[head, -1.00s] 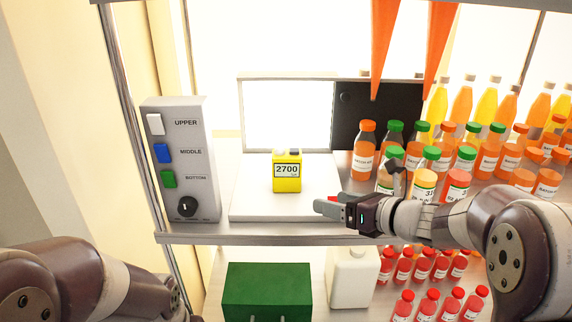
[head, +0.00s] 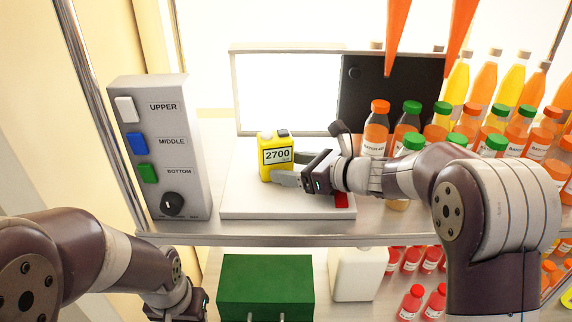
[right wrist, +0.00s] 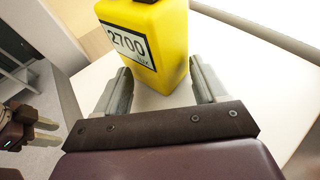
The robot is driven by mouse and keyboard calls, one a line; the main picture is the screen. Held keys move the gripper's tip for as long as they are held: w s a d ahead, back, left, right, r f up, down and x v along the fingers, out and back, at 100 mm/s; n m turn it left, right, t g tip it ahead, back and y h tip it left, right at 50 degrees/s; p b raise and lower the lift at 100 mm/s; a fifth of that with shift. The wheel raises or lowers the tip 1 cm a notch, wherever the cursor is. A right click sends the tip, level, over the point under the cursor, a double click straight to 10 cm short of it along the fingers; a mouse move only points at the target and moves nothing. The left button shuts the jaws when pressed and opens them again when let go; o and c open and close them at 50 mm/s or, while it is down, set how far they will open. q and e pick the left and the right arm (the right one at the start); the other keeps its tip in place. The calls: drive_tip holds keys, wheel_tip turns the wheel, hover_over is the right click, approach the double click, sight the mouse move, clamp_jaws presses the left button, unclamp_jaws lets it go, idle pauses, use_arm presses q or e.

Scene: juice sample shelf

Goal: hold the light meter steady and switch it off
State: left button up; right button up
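The yellow light meter (head: 267,172) stands upright on a white plate (head: 250,205), its display reading 2700. A pale round button and a dark one sit on its top. My right gripper (head: 285,168) reaches in from the right at the meter's lower part. In the right wrist view its open fingers (right wrist: 160,78) flank the meter (right wrist: 165,45); I cannot tell whether either touches it. My left gripper (head: 190,305) is low at the bottom left, below the shelf edge, its fingers hard to see there. It also shows in the right wrist view (right wrist: 45,130), fingers apart and empty.
A grey switch box (head: 180,185) with white, blue and green switches and a dial stands left. A lit white panel (head: 288,95) and a black panel (head: 400,95) stand behind. Several juice bottles (head: 375,130) crowd the right. A green box (head: 265,285) sits below.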

drive_tip(key=shift+s+a+r, duration=0.1)
drive_tip(key=shift+s+a, duration=0.1)
drive_tip(key=shift+w, duration=0.1)
